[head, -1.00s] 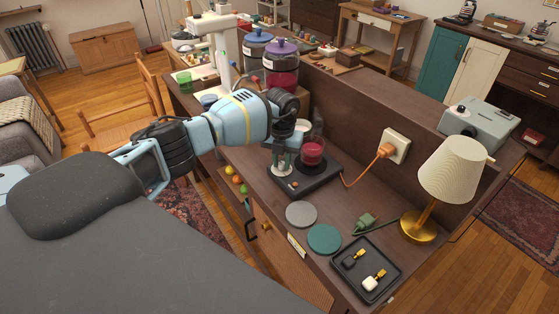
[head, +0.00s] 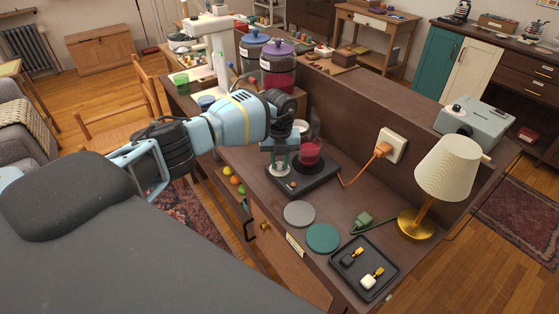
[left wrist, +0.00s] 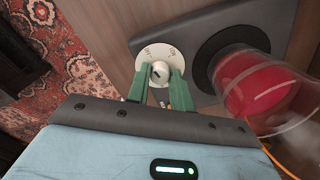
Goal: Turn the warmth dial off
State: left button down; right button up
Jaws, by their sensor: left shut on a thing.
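The warmth dial (left wrist: 158,52) is a round white disc with dark markings on the dark grey warmer (left wrist: 196,44), seen in the left wrist view. Its small central knob sits between the green fingertips of my left gripper (left wrist: 160,78), which is shut on it. In the head view, my left gripper (head: 280,164) points down at the left end of the warmer (head: 316,186) and largely hides the dial. A glass of red liquid (head: 310,152) stands on the warmer's round plate, right beside the gripper; it also shows in the wrist view (left wrist: 256,88). My right gripper is out of view.
An orange plug (head: 382,150) sits in the wall socket, its cord running to the warmer. Grey (head: 299,213) and teal (head: 322,238) discs, a green plug (head: 364,219), a black tray (head: 364,268) and a lamp (head: 446,170) lie towards the right. Lidded jars (head: 279,72) stand behind.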

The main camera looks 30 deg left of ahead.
aim_at(280, 164)
pick_arm(q)
jog(key=c, duration=1.2)
grip_release()
jog(key=shift+c, duration=0.2)
jog(key=shift+r, duration=0.1)
notch_tip(280, 164, up, 8)
jog(key=shift+f, duration=0.2)
